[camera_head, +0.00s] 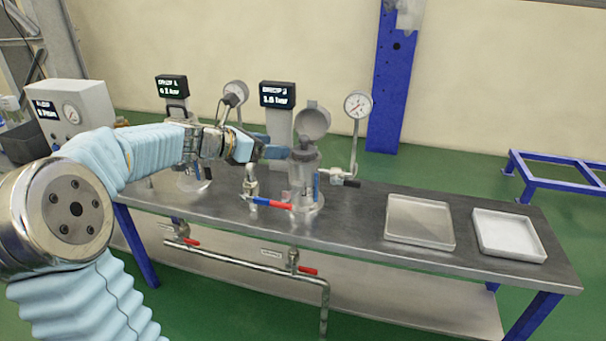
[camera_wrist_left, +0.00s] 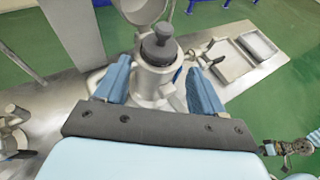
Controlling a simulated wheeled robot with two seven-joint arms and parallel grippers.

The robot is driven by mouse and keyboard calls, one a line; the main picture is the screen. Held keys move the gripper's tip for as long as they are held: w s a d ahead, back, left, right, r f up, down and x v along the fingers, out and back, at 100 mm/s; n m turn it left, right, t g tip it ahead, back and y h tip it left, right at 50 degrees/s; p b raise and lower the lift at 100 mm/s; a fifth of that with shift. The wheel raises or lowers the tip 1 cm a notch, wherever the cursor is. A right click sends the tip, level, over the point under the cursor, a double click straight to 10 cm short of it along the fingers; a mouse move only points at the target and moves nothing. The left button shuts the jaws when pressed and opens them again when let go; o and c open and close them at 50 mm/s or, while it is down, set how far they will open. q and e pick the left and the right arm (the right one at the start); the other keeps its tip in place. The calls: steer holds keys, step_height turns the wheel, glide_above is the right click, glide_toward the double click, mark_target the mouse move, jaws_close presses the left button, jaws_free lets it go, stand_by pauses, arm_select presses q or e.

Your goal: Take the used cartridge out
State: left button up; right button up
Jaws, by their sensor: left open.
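The used cartridge appears to be the dark-knobbed part (camera_head: 304,150) in the top of the right-hand clear housing (camera_head: 305,195). In the left wrist view its dark stepped knob (camera_wrist_left: 160,45) stands upright in the housing mouth (camera_wrist_left: 155,85). The housing's round lid (camera_head: 313,121) is swung up behind it. My left gripper (camera_head: 272,147) is open just left of the housing top. In its wrist view the blue fingers (camera_wrist_left: 158,80) lie on either side of the housing, apart from the knob. What looks like my right arm's end (camera_wrist_left: 290,148) shows small at lower right; its jaws are unclear.
Two shallow trays, grey (camera_head: 420,238) and white (camera_head: 508,250), stand empty on the bench's right. A red-and-blue valve handle (camera_head: 268,203) is in front of the housing. A gauge (camera_head: 358,104) and dark display (camera_head: 277,95) stand behind. Another station (camera_head: 195,175) is at left.

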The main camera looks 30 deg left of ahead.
mark_target(302, 150)
arm_select(q)
steer(key=x, duration=0.9)
steer(key=shift+s+f+b, duration=0.1)
steer(key=shift+f+b, duration=0.15)
steer(key=shift+b, duration=0.1)
jaws_close()
steer(key=shift+r, duration=0.1)
